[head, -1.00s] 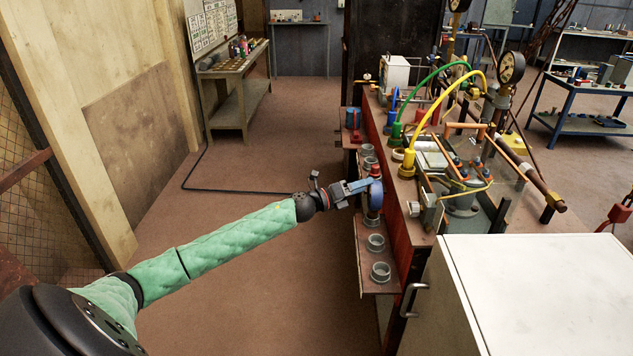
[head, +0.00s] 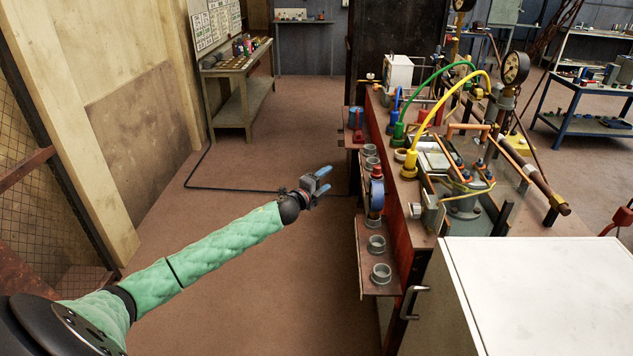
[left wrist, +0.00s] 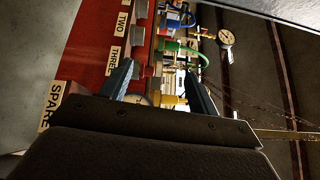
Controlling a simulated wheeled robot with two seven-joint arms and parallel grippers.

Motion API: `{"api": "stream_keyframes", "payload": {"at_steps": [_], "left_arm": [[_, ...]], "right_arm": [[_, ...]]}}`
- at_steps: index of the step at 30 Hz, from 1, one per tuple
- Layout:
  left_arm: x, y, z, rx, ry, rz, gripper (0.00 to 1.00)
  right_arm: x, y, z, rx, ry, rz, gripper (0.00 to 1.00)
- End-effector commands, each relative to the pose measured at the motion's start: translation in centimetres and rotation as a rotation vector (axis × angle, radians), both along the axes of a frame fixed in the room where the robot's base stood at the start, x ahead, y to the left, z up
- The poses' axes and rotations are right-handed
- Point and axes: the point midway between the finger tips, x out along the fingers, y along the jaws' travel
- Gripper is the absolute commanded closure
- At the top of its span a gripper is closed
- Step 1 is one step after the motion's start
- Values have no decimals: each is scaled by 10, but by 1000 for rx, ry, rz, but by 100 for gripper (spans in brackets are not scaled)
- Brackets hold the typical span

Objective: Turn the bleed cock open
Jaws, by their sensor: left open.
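My left gripper (head: 327,179) is open and empty, in the air left of the bench front; its two blue fingers also frame the left wrist view (left wrist: 162,85). Right of it, apart, a round blue-rimmed gauge (head: 376,195) with a red part above it stands upright at the bench's red front. A small fitting with a red part (head: 368,79) stands at the bench's far left corner. I cannot tell for sure which part is the bleed cock. My right gripper is not in view.
Blue, green and yellow hoses (head: 451,99) arch over the bench. A ledge with grey rings (head: 381,273) juts from its front. A white cabinet (head: 540,290) stands at near right. The floor (head: 255,150) left of the bench is free, with a black cable along it.

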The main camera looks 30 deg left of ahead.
Motion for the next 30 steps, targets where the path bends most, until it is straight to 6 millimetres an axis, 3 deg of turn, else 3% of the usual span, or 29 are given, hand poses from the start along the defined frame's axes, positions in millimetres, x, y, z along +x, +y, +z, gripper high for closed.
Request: {"api": "stream_keyframes", "payload": {"at_steps": [23,26,30], "left_arm": [[2,7,-8,-51,23,37,40],[-3,1,-18,-76,38,45,40],[-26,-23,-62,-187,110,100,40]], "right_arm": [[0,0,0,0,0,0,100],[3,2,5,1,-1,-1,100],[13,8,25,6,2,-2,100]]}}
